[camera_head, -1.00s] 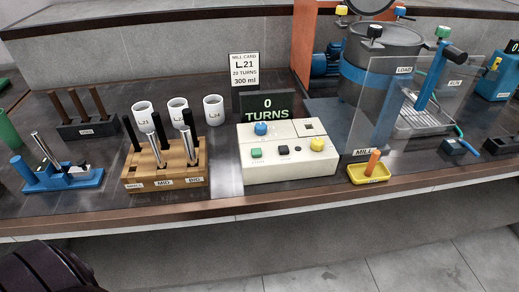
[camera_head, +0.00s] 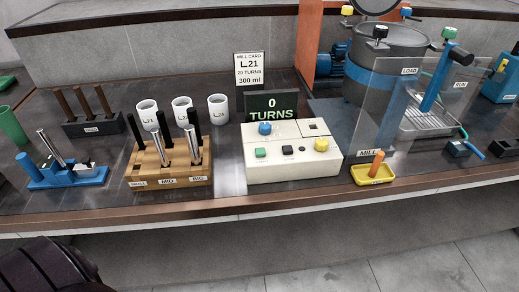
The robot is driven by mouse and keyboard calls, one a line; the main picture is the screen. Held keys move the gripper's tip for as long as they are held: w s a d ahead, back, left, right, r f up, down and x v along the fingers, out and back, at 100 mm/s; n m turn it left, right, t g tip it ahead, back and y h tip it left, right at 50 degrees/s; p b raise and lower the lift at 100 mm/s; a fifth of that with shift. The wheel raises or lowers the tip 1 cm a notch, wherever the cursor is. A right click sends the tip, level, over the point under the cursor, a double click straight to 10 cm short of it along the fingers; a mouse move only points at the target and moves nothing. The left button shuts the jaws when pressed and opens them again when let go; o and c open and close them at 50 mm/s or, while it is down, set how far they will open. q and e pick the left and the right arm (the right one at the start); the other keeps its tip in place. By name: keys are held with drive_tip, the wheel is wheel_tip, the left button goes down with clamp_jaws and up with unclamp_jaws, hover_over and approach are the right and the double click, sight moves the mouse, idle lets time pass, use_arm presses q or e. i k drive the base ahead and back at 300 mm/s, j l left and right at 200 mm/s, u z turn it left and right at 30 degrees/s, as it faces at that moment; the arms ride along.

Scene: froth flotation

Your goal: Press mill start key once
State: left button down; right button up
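A cream control box (camera_head: 292,169) stands near the front edge of the bench. It carries a green key (camera_head: 261,152), a black key (camera_head: 287,150), a yellow knob (camera_head: 321,145) and a blue knob (camera_head: 265,128). The key labels are too small to read. A display (camera_head: 272,106) behind the box reads "0 TURNS". The mill (camera_head: 383,75), a grey drum with a blue band, stands behind a clear panel at the right. A dark, ribbed part of my own body shows at the bottom left. Neither gripper is in view, and nothing of mine touches the box.
A wooden rod block (camera_head: 169,168) and three white cups (camera_head: 182,110) stand left of the box. A blue stand (camera_head: 62,175) is farther left. A yellow tray (camera_head: 374,174) with an orange peg sits close to the box's right. A mill card (camera_head: 248,69) stands behind.

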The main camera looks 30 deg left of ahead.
sight(261, 151)
drive_tip(key=i+l, duration=0.4)
drive_tip(key=l, duration=0.15)
drive_tip(key=i+l, duration=0.4)
drive_tip(key=l, duration=0.2)
drive_tip(key=u, duration=1.85)
